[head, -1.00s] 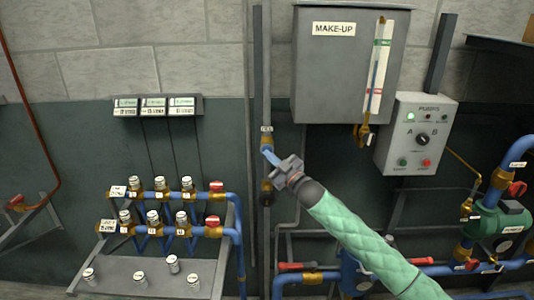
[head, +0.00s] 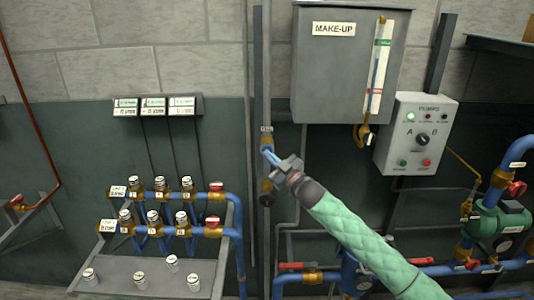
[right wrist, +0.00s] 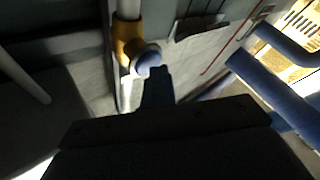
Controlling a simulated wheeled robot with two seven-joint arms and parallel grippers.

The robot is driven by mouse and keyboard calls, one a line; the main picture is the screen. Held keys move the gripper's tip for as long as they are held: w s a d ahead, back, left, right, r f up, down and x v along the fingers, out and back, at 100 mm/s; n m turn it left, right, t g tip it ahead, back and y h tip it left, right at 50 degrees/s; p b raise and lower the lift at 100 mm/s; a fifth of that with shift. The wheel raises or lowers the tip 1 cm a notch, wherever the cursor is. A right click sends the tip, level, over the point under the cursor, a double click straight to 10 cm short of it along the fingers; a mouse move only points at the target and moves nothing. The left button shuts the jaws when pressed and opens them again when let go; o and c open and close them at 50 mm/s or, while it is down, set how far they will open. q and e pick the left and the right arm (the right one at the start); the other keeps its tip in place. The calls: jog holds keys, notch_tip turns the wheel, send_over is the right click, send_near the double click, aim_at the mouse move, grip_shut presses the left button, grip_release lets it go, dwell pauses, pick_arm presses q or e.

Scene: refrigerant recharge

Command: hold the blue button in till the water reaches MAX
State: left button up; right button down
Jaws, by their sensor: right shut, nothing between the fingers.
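The blue button (right wrist: 148,62) is a round cap on a brass fitting of the vertical pipe, in the right wrist view. In the head view my right gripper (head: 268,154) is at that fitting and largely hides the button. My right gripper is shut with nothing in it. In the right wrist view its dark fingertips (right wrist: 158,76) reach the button's edge; I cannot tell how far the button is pressed in. The level gauge (head: 377,75) on the make-up tank (head: 335,80) has a green label near its top. The exact water level is too small to read. My left gripper is not in view.
The pump control box (head: 417,135) is to the right, with a brass tap (head: 363,134) under the tank beside it. A valve manifold (head: 165,230) with blue pipes is at lower left. Blue pipes and a green pump (head: 495,222) are at lower right.

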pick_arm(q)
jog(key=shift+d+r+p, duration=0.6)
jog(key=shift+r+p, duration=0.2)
pick_arm(e)
jog(key=s, duration=0.7)
dwell(6.0)
